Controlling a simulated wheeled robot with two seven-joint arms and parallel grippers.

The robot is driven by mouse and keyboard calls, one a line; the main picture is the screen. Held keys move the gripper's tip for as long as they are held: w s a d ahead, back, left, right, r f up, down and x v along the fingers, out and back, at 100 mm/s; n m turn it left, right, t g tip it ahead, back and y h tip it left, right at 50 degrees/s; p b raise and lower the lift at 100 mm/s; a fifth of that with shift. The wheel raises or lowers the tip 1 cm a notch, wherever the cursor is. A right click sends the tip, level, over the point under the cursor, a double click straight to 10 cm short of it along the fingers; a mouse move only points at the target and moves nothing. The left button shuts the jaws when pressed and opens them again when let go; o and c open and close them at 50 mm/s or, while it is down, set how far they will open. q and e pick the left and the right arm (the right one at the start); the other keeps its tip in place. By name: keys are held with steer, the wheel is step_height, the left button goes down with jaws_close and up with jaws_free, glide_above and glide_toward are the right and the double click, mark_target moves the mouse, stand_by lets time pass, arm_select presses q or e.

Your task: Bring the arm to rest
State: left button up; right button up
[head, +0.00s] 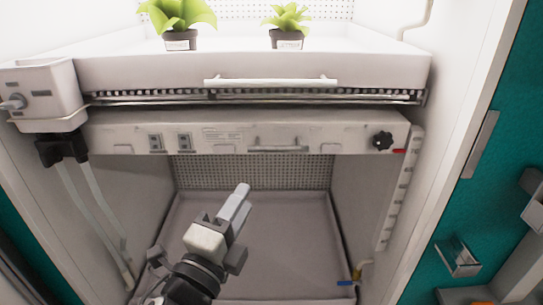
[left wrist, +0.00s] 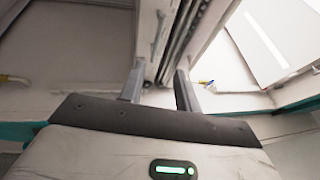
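My left gripper (head: 236,208) is in front of the open lower bay of the growth chamber, below the drawer-like panel. In the left wrist view its two fingers (left wrist: 160,82) stand apart with nothing held between them. In the head view the fingers overlap, so the gap does not show there. I cannot make out my right gripper in either view.
A white shelf tray (head: 310,70) above holds two potted plants, left (head: 180,40) and right (head: 287,38). A panel with a black knob (head: 382,141) hangs below it. A white box (head: 42,92) is at the left. The lower bay floor (head: 290,240) looks bare.

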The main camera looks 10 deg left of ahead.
arm_select(q)
steer(key=s+a+f+n+g, duration=0.1)
steer(key=s+f+n+g, duration=0.3)
steer(key=f+n, duration=0.5)
steer(key=s+a+f+n+g+y, duration=0.1)
steer(key=s+f+n+g, duration=0.4)
steer(key=f, duration=1.2)
steer(key=s+n, duration=0.3)
steer(key=n, duration=0.2)
steer(key=shift+s+a+f, duration=0.15)
steer(key=shift+s+f, duration=0.25)
